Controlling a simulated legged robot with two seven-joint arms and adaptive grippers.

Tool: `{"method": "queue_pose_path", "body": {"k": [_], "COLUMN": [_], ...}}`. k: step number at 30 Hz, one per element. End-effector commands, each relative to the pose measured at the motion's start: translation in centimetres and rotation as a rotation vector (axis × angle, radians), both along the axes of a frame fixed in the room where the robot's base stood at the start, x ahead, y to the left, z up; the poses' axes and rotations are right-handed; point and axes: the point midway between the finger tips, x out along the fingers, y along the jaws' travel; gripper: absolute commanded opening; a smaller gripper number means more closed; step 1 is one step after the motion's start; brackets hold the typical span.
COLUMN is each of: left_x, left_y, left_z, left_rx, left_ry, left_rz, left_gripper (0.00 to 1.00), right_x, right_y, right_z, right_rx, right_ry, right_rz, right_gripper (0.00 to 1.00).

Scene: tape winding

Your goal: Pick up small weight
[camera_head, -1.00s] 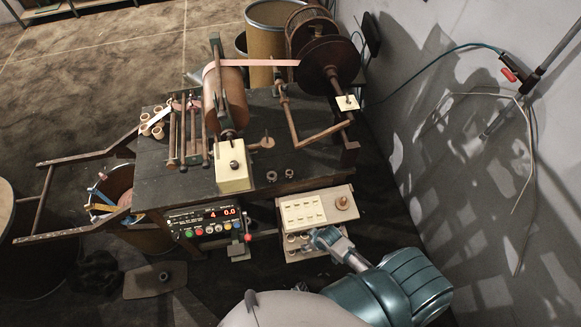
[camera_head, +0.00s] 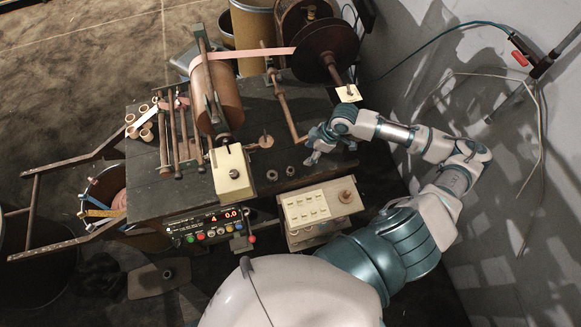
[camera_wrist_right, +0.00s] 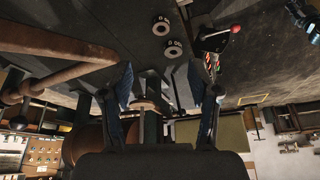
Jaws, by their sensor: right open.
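Two small metal rings lie on the dark table, a nearer-left one (camera_head: 272,175) and one just right of it (camera_head: 290,170). I cannot tell which is the small weight. Both show near the top of the right wrist view, one (camera_wrist_right: 161,27) above the other (camera_wrist_right: 173,48). My right gripper (camera_head: 311,155) is over the right part of the table, just right of and beyond the rings. In the right wrist view its two fingers (camera_wrist_right: 163,90) are spread apart with nothing between them. The rings are beyond the fingertips, untouched. My left gripper is not in view.
A bent brown metal arm (camera_head: 283,108) stands close to my right gripper. A cream block (camera_head: 231,172) sits left of the rings. A cream button box (camera_head: 309,208) and a control panel with a red display (camera_head: 207,224) stand at the table's front. The wall is at right.

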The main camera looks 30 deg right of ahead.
Motion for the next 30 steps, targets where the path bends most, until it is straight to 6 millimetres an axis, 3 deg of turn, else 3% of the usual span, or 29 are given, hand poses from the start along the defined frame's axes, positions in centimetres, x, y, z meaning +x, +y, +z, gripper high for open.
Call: {"method": "queue_pose_path", "body": {"k": [4, 9, 18, 25, 30], "left_x": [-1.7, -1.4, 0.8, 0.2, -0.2], "left_y": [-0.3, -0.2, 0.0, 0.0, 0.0], "left_z": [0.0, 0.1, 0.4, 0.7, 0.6], "left_rx": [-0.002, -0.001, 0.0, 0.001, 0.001], "left_ry": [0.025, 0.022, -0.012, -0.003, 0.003], "left_rz": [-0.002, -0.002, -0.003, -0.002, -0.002], "left_gripper": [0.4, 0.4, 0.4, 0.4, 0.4], "right_x": [1.0, 1.8, 2.4, 3.4, 3.5], "right_y": [1.5, 2.5, 3.2, 4.4, 4.8], "right_z": [-3.4, -6.9, -9.6, -12.8, -13.6], "right_rx": [0.005, 0.003, 0.004, 0.004, 0.001], "right_ry": [0.002, 0.002, 0.001, 0.0, -0.002], "right_rz": [-0.001, -0.002, -0.003, -0.003, -0.002], "right_gripper": [0.61, 0.61, 0.61, 0.61, 0.61]}}
